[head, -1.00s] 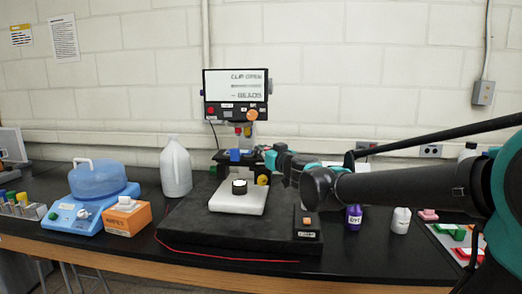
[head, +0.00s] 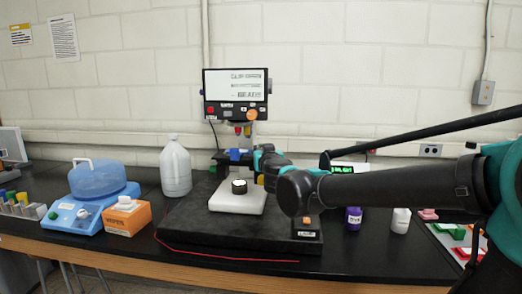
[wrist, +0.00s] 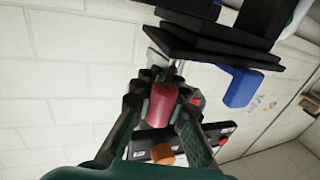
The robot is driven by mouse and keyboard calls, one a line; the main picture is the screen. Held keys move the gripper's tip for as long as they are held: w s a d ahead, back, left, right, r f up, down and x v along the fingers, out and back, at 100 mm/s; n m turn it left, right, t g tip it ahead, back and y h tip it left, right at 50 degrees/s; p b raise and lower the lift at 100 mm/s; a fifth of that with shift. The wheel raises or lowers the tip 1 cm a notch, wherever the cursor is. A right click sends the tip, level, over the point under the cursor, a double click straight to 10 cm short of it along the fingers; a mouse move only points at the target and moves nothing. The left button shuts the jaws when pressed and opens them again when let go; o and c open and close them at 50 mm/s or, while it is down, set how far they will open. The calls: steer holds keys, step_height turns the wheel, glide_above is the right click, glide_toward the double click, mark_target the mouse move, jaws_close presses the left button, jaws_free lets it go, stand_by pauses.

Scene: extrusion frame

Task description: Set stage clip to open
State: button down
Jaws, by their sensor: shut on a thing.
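In the wrist view, my gripper (wrist: 160,88) is shut on a red, rounded handle (wrist: 162,101), which I take to be part of the stage clip. A grey metal piece lies just beyond the handle, beside dark plates and a blue block (wrist: 243,88). In the head view, the instrument's stage area, with the blue block (head: 238,155), is just left of my teal wrist (head: 265,160). My arm hides the fingers and handle there. The screen (head: 237,80) shows a first line that seems to begin with "CLIP"; the rest is hard to read.
A white plate (head: 225,200) with a dark round piece sits on the black base (head: 190,230). A white jug (head: 175,168), an orange box (head: 128,218) and a blue unit (head: 75,212) stand left. A purple bottle (head: 354,217) and white bottle (head: 401,220) stand right. A red cord crosses the front.

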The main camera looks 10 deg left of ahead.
steer(key=c, duration=1.6)
jaws_free()
steer(key=shift+s, duration=0.1)
steer(key=v, duration=1.1)
steer(key=shift+s+d, duration=0.15)
steer(key=shift+s, duration=0.2)
